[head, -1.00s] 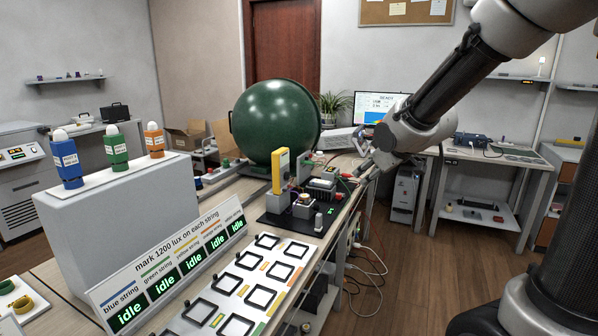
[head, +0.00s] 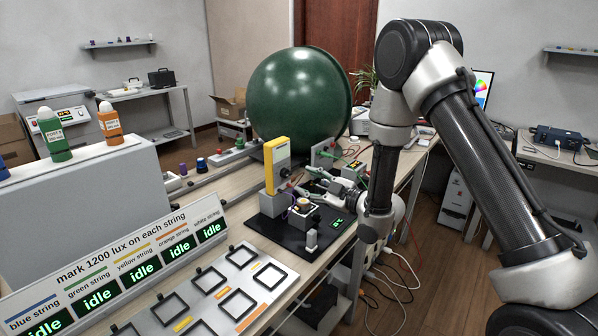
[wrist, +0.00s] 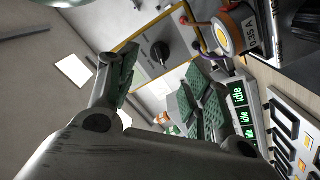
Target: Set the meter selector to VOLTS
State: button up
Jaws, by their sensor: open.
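The meter is a yellow-framed box (head: 277,160) standing on the bench, seen partly from the side in the head view. In the wrist view its grey face (wrist: 150,35) carries a round black selector knob (wrist: 160,52). The markings around the knob are too small to read. My gripper (head: 308,184) is beside the meter, with its fingers toward the meter's face. In the wrist view my gripper (wrist: 160,88) is open, its green-padded fingers apart and nothing between them. The knob shows beyond the fingertips, apart from them.
A dark board (head: 270,232) with small devices lies below my gripper. A big green sphere (head: 299,92) stands behind the meter. The sign with idle displays (head: 137,267) and a tray of square frames (head: 205,290) are in front. Red and yellow wires run near the meter.

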aim_at(289, 175)
jog(key=x, duration=0.7)
jog(key=shift+w+a, duration=0.2)
jog(key=shift+a, duration=0.05)
jog(key=c, duration=1)
